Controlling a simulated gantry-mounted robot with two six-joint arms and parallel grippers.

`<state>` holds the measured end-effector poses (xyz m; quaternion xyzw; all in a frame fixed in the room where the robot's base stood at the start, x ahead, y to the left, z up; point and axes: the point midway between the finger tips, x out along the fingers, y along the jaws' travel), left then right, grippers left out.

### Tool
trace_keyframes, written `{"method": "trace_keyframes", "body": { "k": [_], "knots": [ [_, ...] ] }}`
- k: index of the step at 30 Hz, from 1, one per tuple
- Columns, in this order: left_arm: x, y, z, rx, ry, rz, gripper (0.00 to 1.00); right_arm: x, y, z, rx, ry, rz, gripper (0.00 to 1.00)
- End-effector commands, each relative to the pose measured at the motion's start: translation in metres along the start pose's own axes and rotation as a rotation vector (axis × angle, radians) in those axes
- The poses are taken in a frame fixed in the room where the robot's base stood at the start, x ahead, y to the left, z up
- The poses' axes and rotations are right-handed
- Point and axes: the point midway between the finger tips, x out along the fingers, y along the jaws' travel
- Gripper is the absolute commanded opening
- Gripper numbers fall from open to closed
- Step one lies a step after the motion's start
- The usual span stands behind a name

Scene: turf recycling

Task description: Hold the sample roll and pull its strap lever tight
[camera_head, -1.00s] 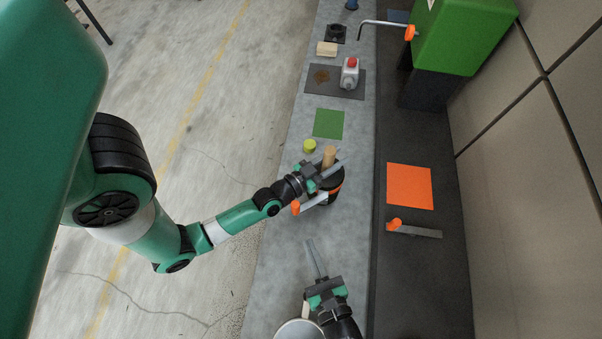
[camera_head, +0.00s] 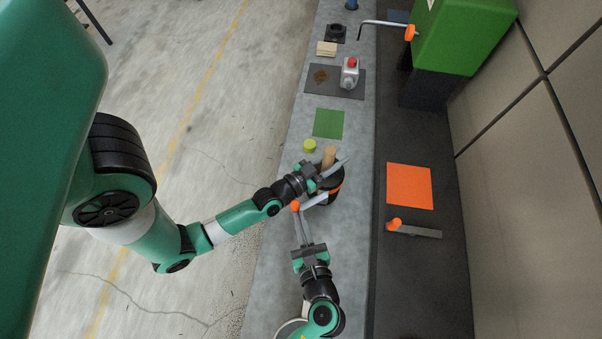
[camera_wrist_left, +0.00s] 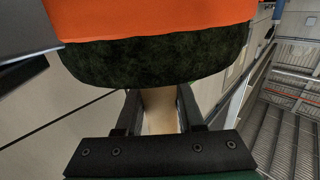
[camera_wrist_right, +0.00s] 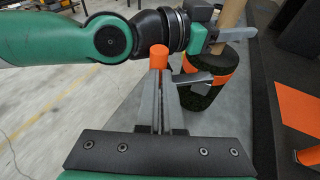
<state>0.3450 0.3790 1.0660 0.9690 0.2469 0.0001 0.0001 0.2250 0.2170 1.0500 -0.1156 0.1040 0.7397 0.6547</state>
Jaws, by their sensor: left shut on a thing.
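The sample roll (camera_head: 331,193) is a dark turf roll with an orange strap around it and a tan wooden core (camera_head: 328,157). It stands on the grey bench. My left gripper (camera_head: 325,172) is shut on the core, which shows between its fingers in the left wrist view (camera_wrist_left: 160,110). The strap lever (camera_head: 315,201) is a grey bar ending in an orange knob (camera_head: 295,206), sticking out to the left. My right gripper (camera_head: 300,220) has its narrowly spaced fingertips at the knob (camera_wrist_right: 158,56); whether they clamp it is unclear.
A yellow-green cap (camera_head: 309,146) and a green mat (camera_head: 328,123) lie beyond the roll. A white container (camera_head: 288,328) is partly hidden by my right arm. An orange sheet (camera_head: 410,186) and another orange-knobbed lever (camera_head: 415,230) lie on the dark strip at right.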

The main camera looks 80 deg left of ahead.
Motion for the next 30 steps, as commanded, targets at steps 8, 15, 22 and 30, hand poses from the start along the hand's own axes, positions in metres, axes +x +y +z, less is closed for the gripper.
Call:
{"method": "trace_keyframes", "body": {
  "k": [8,15,22,30],
  "knots": [
    [-0.001,0.003,0.002,-0.002,-0.005,0.009,0.0,0.016,0.013,-0.004,0.096,0.029,-0.27,0.0],
    [-0.002,0.004,0.004,-0.005,-0.011,0.011,0.0,0.019,0.015,0.005,0.118,-0.001,-0.374,0.0],
    [-0.003,0.004,0.005,-0.003,-0.014,0.011,0.0,0.019,0.015,0.009,0.119,-0.013,-0.378,0.0],
    [-0.002,0.004,0.007,-0.001,-0.016,0.01,0.0,0.012,0.015,0.008,0.12,-0.016,-0.381,0.0]
  ]
}}
